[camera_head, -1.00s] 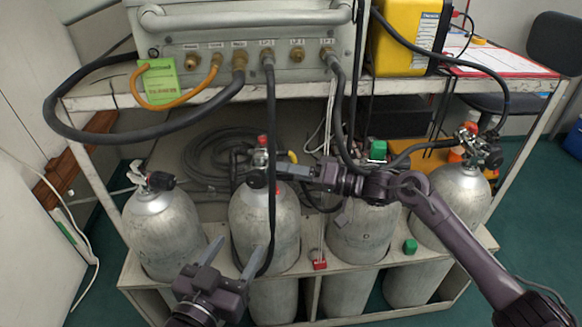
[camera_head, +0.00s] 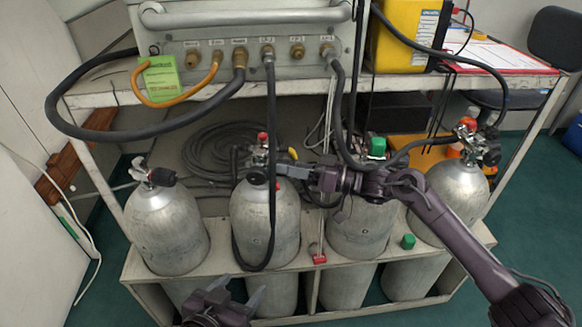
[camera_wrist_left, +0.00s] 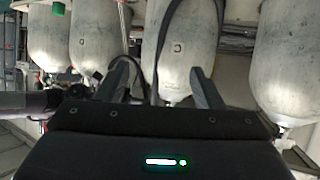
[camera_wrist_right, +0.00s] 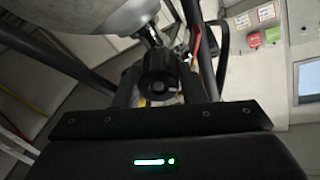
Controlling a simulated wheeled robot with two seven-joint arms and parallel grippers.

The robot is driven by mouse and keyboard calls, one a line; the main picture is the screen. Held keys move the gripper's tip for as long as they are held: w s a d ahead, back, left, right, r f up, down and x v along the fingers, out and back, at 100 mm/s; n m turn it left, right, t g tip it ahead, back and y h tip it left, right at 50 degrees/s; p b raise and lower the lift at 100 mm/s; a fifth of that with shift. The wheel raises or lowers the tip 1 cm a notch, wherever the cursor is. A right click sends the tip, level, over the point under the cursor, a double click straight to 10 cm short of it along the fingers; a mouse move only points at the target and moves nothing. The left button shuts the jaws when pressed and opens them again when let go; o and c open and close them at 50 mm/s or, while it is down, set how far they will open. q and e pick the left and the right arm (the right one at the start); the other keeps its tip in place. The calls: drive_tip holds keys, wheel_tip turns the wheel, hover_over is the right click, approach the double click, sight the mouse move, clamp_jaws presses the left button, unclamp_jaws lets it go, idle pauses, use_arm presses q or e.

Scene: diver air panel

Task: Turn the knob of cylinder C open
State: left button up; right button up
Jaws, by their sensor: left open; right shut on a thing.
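My right gripper (camera_head: 286,168) is at the valve of the second cylinder from the left (camera_head: 262,215), reaching in from the right. In the right wrist view its fingers stand on both sides of a black knob (camera_wrist_right: 160,75) and are shut on it. The gripper partly hides this valve in the head view. My left gripper (camera_head: 238,290) is open and empty, low in front of the same cylinder. In the left wrist view its fingers (camera_wrist_left: 160,85) are spread before the cylinders.
A black hose (camera_head: 271,140) hangs from the panel (camera_head: 210,28) down in front of the second cylinder. The leftmost cylinder (camera_head: 165,230) has its own black knob (camera_head: 160,177). My right forearm crosses before the cylinders at right. A green block (camera_head: 408,241) sits on the rack.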

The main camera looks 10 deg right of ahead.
drive_tip(key=o, duration=1)
drive_tip(key=shift+d, duration=0.2)
use_arm(q)
drive_tip(key=s+a+f+g+y+p, duration=0.1)
drive_tip(key=s+f+g, duration=0.3)
drive_tip(key=s+f, duration=0.2)
drive_tip(key=shift+s+a+f+g+y, duration=0.2)
drive_tip(key=shift+a+f+g+y, duration=0.15)
drive_tip(key=shift+f, duration=0.3)
use_arm(e)
drive_tip(key=v, duration=0.7)
drive_tip(key=shift+d, duration=0.25)
use_arm(q)
drive_tip(key=shift+d, duration=0.1)
use_arm(e)
drive_tip(key=shift+s+f, duration=0.1)
drive_tip(key=shift+s, duration=0.1)
